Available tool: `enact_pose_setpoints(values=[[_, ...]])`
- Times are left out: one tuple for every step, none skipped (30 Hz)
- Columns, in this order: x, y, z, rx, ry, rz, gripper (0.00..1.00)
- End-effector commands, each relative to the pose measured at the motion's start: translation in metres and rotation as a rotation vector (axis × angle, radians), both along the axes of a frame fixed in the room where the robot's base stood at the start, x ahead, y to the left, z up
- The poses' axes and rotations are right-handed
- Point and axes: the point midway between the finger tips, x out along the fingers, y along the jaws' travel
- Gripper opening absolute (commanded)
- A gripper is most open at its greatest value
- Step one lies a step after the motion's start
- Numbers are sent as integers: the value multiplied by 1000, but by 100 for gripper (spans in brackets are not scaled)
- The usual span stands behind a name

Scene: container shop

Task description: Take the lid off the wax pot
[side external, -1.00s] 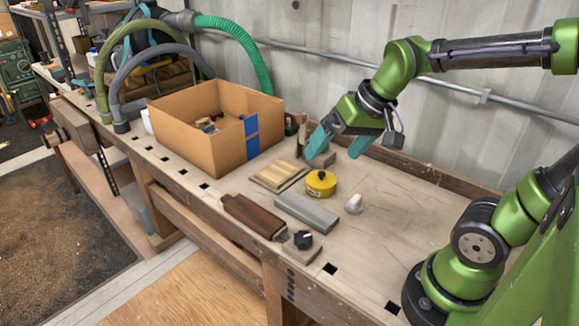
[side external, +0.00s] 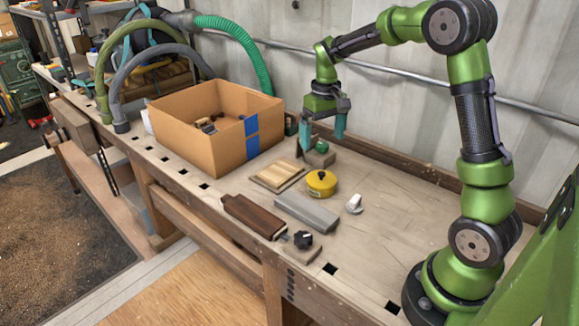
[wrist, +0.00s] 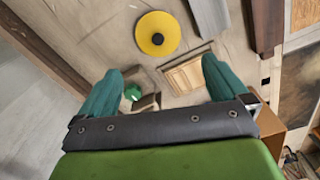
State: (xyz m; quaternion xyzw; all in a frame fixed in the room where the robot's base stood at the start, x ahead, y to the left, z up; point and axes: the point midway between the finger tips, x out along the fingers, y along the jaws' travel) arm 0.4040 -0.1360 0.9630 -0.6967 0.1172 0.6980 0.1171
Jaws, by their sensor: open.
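The wax pot (side external: 321,186) is a low, round yellow tin with its yellow lid on and a small black knob at the lid's centre. It stands upright on the bench. In the wrist view the lid (wrist: 150,45) shows from above at the top centre. My gripper (side external: 321,140) has teal fingers, spread apart and pointing down, empty. It is above the bench, behind the pot and apart from it. In the wrist view the gripper's fingertips (wrist: 162,66) lie on either side, with the pot beyond them.
A green-knobbed wooden block (side external: 320,158) is close below my gripper. A light wooden panel (side external: 277,175), a grey bar (side external: 307,212), a dark wooden piece (side external: 254,216), a black knob (side external: 303,239) and a white item (side external: 354,204) surround the pot. A cardboard box (side external: 190,128) stands left.

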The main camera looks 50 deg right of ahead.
Motion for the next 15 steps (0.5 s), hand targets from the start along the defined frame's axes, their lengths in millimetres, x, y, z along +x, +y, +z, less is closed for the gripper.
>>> enact_pose_setpoints(values=[[-1,0,-13,2,5,0,100],[-1,0,-19,2,6,0,100],[-1,0,-27,3,4,-1,100],[-1,0,-34,2,5,0,100],[-1,0,-39,1,4,0,100],[-1,0,-46,2,3,-1,100],[-1,0,-50,2,2,-2,100],[-1,0,-54,1,3,-2,100],[-1,0,-58,1,2,-1,100],[-1,0,-61,0,1,-1,100],[-1,0,-62,0,0,-1,100],[0,0,-64,0,-1,-1,100],[-1,0,-66,1,-1,-2,100],[-1,0,-67,1,0,-2,100],[-1,0,-71,1,1,-2,100]])
